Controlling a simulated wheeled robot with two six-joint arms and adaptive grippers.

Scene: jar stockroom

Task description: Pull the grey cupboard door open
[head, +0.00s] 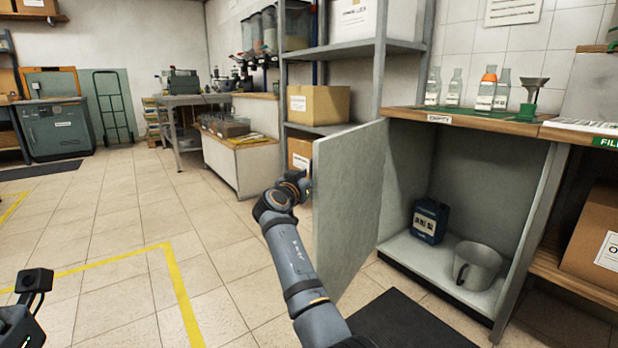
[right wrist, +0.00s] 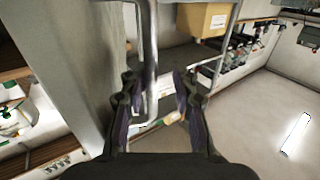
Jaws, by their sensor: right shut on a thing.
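The grey cupboard door (head: 345,210) stands wide open, swung out to the left of the cupboard (head: 405,165). Its inner face is towards me in the head view. My right gripper (right wrist: 157,88) is shut on the door's upright metal handle (right wrist: 151,50), with one finger on each side of the bar. The grey door panel (right wrist: 75,55) fills the left of the right wrist view. In the head view, my right arm reaches the door's free edge, and the handle is hidden behind the panel. Only part of my left arm (head: 36,282) shows at the lower left; its jaws are out of frame.
Inside the cupboard are a blue canister (head: 430,221) and a grey jug (head: 477,265). A shelf rack (head: 342,50) with cardboard boxes (head: 318,104) stands behind the door. A dark mat (head: 400,325) lies before the cupboard. The tiled floor (head: 120,215) to the left is clear.

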